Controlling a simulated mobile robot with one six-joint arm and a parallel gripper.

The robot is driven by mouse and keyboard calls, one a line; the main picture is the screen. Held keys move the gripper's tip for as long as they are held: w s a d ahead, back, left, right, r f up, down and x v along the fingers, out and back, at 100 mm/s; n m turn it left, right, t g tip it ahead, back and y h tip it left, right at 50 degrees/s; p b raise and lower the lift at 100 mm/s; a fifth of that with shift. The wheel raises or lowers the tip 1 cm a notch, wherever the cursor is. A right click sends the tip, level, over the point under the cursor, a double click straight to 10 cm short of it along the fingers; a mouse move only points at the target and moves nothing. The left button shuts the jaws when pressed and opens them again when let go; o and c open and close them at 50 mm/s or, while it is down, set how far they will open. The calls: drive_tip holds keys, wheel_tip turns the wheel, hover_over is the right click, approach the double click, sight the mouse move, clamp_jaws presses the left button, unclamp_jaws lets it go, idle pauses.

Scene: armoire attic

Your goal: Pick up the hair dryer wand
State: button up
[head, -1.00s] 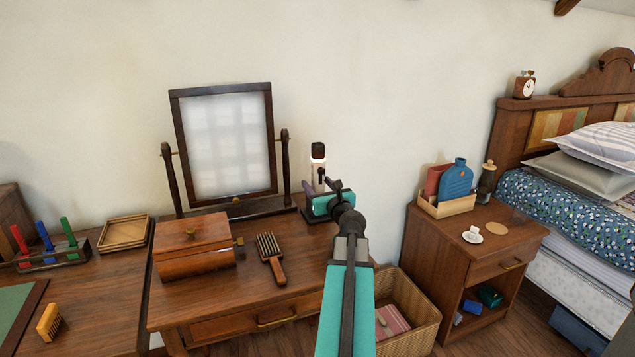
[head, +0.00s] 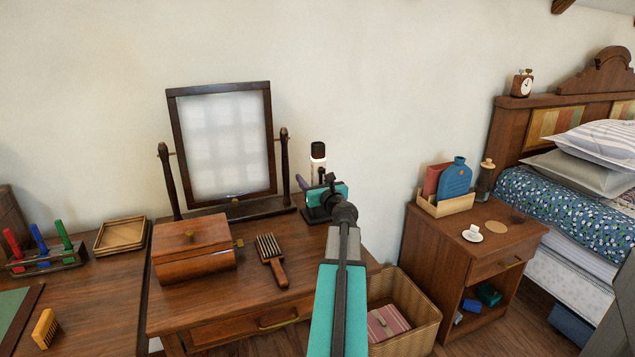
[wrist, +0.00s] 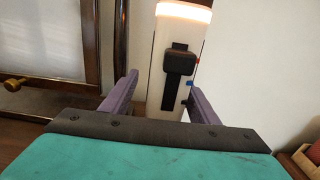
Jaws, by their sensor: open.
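The hair dryer wand (head: 318,160) stands upright on the right part of the dressing table, near the wall. It has a white body, a dark top and a pale ring below it. In the wrist view the wand (wrist: 176,55) shows a black clip-like part on its front and small red and blue marks on its side. My gripper (wrist: 155,100) is open, with its purple fingers to the left and right of the wand's lower body. I cannot tell whether they touch it. In the head view my gripper (head: 316,183) hides the wand's lower part.
The tilting mirror (head: 224,145) stands left of the wand. A wooden box (head: 193,255) and a brush (head: 270,260) lie in front. A basket (head: 420,312) stands on the floor to the right, beside the nightstand (head: 450,245).

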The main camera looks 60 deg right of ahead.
sight(313, 150)
drive_tip(key=shift+s+d, duration=0.15)
drive_tip(key=shift+s, duration=0.05)
drive_tip(key=shift+c, duration=0.6)
clamp_jaws()
drive_tip(key=shift+r+p, duration=1.45)
drive_tip(key=shift+r, duration=3.55)
drive_tip(key=shift+r, duration=0.1)
